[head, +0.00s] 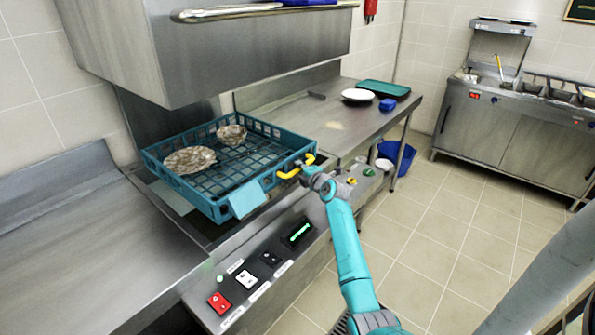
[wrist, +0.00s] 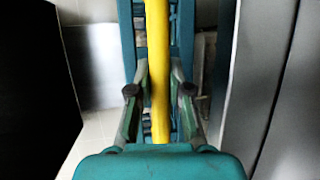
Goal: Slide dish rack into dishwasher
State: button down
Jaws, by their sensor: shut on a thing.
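The dish rack (head: 211,190) is a teal open-grid crate with a yellow handle (head: 296,166) on its right side. It sits on the dishwasher bed (head: 190,221) under the raised steel hood (head: 210,55). A dirty plate (head: 189,160) and a dirty bowl (head: 231,135) lie in the rack. My gripper (head: 309,168) is at the rack's right side, at the yellow handle. In the wrist view the yellow handle (wrist: 157,70) runs between the fingers of my gripper (wrist: 160,91), which is shut on it. The rack's teal wall (wrist: 127,40) shows behind.
A steel counter (head: 85,235) lies to the left. The right counter (head: 335,125) bears a white plate (head: 357,95), a blue container (head: 387,104) and a teal tray (head: 383,88). A control panel (head: 262,270) faces front. Tiled floor (head: 430,225) is open at right.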

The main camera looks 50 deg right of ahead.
jog(key=c, duration=1.1)
grip_release()
jog(key=shift+s, duration=0.1)
jog(key=v, duration=1.2)
